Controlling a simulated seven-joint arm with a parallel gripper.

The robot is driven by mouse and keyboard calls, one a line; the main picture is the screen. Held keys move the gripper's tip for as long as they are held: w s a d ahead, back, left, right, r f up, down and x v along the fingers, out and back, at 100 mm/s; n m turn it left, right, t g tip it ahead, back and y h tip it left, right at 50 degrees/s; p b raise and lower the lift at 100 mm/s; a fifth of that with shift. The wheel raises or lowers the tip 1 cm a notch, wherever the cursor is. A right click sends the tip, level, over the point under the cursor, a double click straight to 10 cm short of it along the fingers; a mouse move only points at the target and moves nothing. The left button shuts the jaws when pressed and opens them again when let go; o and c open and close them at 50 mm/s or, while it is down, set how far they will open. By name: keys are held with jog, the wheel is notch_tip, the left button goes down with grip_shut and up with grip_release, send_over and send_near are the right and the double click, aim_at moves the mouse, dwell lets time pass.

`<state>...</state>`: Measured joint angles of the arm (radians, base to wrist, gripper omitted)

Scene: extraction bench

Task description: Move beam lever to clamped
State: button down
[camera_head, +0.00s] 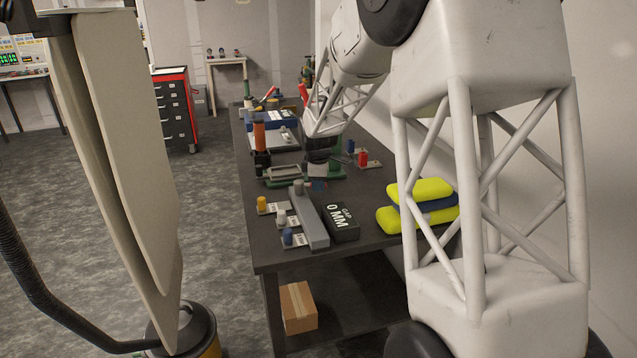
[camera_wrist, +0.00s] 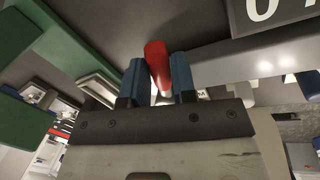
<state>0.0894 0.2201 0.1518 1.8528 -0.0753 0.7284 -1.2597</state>
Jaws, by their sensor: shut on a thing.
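A red rounded lever handle (camera_wrist: 155,58) stands between the two blue fingers of my gripper (camera_wrist: 160,78) in the wrist view. The fingers are shut on it. In the head view my gripper (camera_head: 318,184) is low over the middle of the bench, and the red handle cannot be made out there. A long grey beam (camera_head: 312,222) lies on the bench nearer the camera, and a grey bar also shows right of the fingers in the wrist view (camera_wrist: 235,55). Whether the lever is at its clamped end cannot be told.
A black block reading "GAP 0 MM" (camera_head: 343,222) sits right of the beam. Small yellow, white and blue knobs on labelled plates line its left side. Yellow and dark blue pads (camera_head: 415,205) lie at right. A green part (camera_wrist: 25,40) is left of my fingers.

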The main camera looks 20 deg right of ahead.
jog(key=shift+s, duration=0.15)
jog(key=shift+s+a+m, duration=0.25)
jog(key=shift+s+m, duration=0.05)
jog(key=shift+m, duration=0.5)
jog(key=shift+s+a+m, duration=0.2)
jog(key=shift+s+m, duration=0.1)
jog(key=shift+m, duration=0.5)
jog(key=m, duration=0.1)
jog(key=s+a+m, duration=0.1)
jog(key=m+h, duration=0.1)
jog(key=m, duration=0.1)
jog(key=shift+s+a+g, duration=0.15)
jog(key=shift+a+g, duration=0.1)
jog(key=shift+g, duration=0.15)
jog(key=a+m, duration=0.1)
jog(key=m, duration=0.2)
jog(key=shift+s+a+g, duration=0.3)
jog(key=shift+s+a, duration=0.05)
jog(key=shift+s+a+m+g, duration=0.1)
jog(key=shift+a+m, duration=0.2)
jog(key=shift+m, duration=0.35)
jog(key=shift+w+a+m+g, duration=0.1)
jog(key=shift+a+m, duration=0.2)
jog(key=shift+m, duration=0.3)
jog(key=shift+s+a+m+g, duration=0.1)
jog(key=shift+a+m, duration=0.2)
jog(key=shift+m, duration=0.35)
jog(key=c, duration=0.9)
grip_release()
